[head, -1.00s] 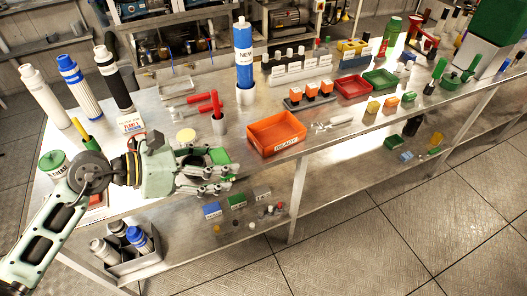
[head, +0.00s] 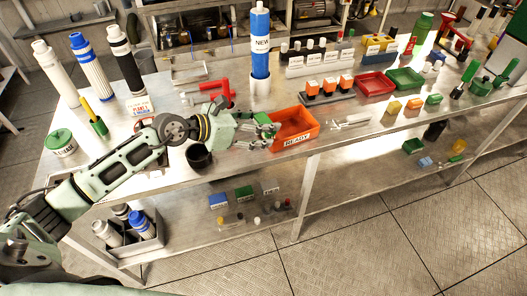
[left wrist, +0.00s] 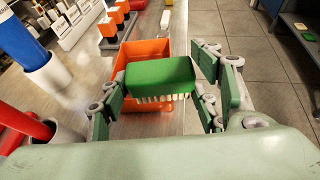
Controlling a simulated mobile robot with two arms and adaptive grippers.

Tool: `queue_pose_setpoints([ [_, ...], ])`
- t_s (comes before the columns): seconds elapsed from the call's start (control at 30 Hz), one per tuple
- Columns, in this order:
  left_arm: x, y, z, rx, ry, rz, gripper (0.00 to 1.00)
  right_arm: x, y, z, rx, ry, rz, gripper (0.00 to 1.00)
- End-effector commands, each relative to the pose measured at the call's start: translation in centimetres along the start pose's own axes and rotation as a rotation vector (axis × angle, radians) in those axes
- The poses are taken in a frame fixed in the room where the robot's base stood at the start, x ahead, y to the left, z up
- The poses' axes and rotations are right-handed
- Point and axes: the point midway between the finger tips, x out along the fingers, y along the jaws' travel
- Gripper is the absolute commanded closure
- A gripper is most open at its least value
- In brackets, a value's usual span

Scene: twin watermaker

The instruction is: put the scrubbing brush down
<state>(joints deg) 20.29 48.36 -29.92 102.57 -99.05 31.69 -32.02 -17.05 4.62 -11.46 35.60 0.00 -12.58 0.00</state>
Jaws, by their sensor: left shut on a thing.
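My left gripper (head: 264,130) is at the left edge of the orange tray labelled READY (head: 306,135). In the left wrist view the scrubbing brush (left wrist: 160,75), a green block with pale bristles pointing down, is between the fingers of that gripper (left wrist: 160,95), which is shut on it. The brush overlaps the near part of the orange tray (left wrist: 146,48) in that view; its exact height above the tray cannot be told. My right gripper is not in view.
A blue-and-white cartridge marked NEW (head: 260,45) stands in a white cup (head: 260,85) behind the gripper. A black cup (head: 198,156) is below my forearm. Red (head: 375,83) and green trays (head: 405,77) stand to the right.

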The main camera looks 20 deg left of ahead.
Motion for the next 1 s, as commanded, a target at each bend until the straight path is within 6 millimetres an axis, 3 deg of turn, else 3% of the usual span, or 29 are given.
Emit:
queue_pose_setpoints([
  [0.1,0.8,-0.1,-2.1,-0.008,0.003,-0.001,0.94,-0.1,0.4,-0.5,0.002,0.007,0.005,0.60],
  [0.37,2.0,-0.1,-4.9,-0.006,0.001,-0.001,0.94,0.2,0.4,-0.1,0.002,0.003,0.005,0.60],
  [0.6,3.3,-0.2,-8.6,-0.007,0.011,-0.004,0.94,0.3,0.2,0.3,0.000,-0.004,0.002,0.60],
  [0.87,3.5,-0.4,-9.3,-0.003,0.018,-0.008,0.94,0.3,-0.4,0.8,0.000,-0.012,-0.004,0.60],
  [0.9,3.5,-0.4,-9.4,-0.003,0.018,-0.008,0.40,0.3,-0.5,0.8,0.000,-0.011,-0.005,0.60],
  [1.0,3.5,-0.3,-9.2,-0.003,0.015,-0.006,0.31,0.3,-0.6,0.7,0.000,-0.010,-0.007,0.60],
])
